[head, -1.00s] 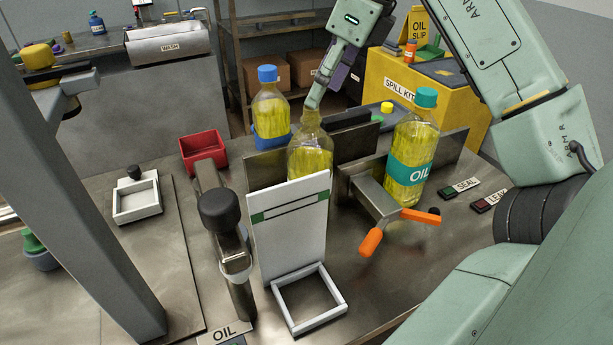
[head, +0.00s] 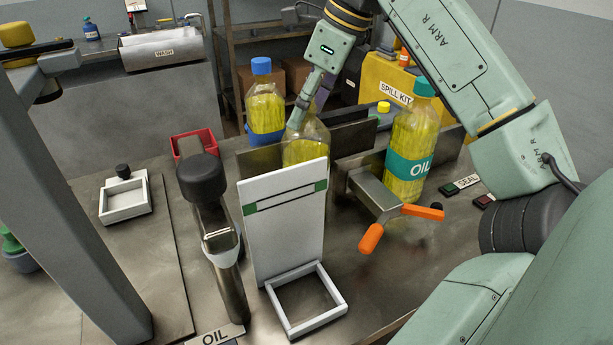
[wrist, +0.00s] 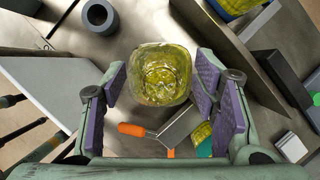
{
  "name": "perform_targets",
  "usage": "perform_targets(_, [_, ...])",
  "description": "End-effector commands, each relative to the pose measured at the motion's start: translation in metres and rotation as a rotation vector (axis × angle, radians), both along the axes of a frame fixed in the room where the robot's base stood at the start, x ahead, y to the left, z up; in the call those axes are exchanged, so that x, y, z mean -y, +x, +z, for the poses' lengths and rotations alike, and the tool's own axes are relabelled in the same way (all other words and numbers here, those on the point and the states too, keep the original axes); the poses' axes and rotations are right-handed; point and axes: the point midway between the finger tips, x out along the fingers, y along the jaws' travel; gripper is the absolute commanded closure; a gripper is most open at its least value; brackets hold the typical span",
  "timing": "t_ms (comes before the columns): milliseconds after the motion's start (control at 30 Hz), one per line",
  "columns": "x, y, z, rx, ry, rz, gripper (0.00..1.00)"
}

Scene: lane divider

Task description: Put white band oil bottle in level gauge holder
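A clear bottle of yellow oil (head: 303,152) stands behind the white level gauge panel (head: 285,228); its lower part and any band are hidden. It shows from above in the wrist view (wrist: 162,75). My gripper (head: 296,122) is at the bottle's top in the head view. In the wrist view its purple-padded fingers (wrist: 160,85) are open, one on each side of the bottle, with narrow gaps. At the panel's foot is an empty square white frame holder (head: 306,328). A blue-banded bottle (head: 265,105) and a teal-banded bottle (head: 410,140) stand on either side.
A metal clamp with an orange handle (head: 371,238) stands right of the panel. A black-topped post (head: 204,180) stands left of it. Upright dark divider plates (head: 350,138) flank the bottle. A red bin (head: 190,140) and another white square frame (head: 125,200) are at left.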

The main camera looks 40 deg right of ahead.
Motion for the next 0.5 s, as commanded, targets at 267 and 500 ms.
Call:
perform_targets(267, [0.0001, -0.0001, 0.0001, 0.000, 0.000, 0.000, 0.66])
perform_targets(500, [0.0000, -0.0002, -0.0002, 0.000, 0.001, 0.000, 0.82])
